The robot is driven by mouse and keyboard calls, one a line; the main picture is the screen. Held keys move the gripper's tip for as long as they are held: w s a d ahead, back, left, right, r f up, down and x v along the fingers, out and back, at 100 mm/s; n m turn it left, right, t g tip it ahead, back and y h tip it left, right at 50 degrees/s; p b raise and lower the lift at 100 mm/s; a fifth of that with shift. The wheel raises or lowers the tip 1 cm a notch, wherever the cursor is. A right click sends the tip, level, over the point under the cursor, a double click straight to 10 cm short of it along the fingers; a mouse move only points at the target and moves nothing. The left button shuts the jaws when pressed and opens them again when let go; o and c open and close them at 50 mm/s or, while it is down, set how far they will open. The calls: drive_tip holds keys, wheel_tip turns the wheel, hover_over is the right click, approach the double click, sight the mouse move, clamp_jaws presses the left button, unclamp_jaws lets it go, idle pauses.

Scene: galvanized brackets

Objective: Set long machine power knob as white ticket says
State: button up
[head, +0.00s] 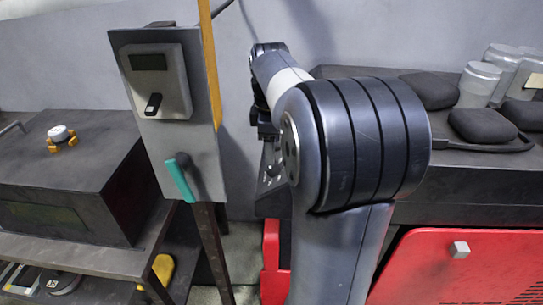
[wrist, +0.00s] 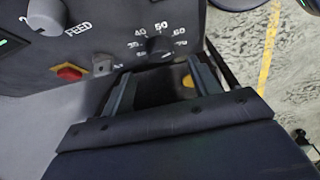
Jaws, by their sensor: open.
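A black knob (wrist: 160,47) sits on a dark panel in the wrist view, inside a printed dial with numbers such as 40, 50 and 70. Its pointer direction is hard to read. My gripper (wrist: 157,70) is open, its two fingers apart just below this knob, with nothing between them. A larger grey knob (wrist: 47,15) marked FEED is at the upper left. In the head view my arm covers much of the machine, and a small dark knob (head: 272,170) shows beside it. No white ticket with readable writing is visible.
A red button on yellow (wrist: 70,72) and a small metal switch (wrist: 103,63) sit left of the dial. In the head view, a grey control box (head: 170,110) with a teal lever (head: 180,180) stands left. Jars (head: 480,84) and dark pads (head: 482,125) lie right.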

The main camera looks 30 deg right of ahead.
sight(271, 168)
drive_tip(key=shift+s+a+r, duration=0.15)
drive_tip(key=shift+r, duration=2.15)
drive_tip(key=f, duration=1.1)
drive_tip(key=shift+w+d, duration=0.3)
drive_tip(key=shift+w, duration=0.1)
drive_tip(key=shift+r+n, duration=0.15)
drive_tip(key=shift+n, duration=0.15)
drive_tip(key=shift+d+n+g+y+p, duration=0.1)
drive_tip(key=shift+n+g+y+p, duration=0.2)
drive_tip(key=shift+g+p, duration=0.15)
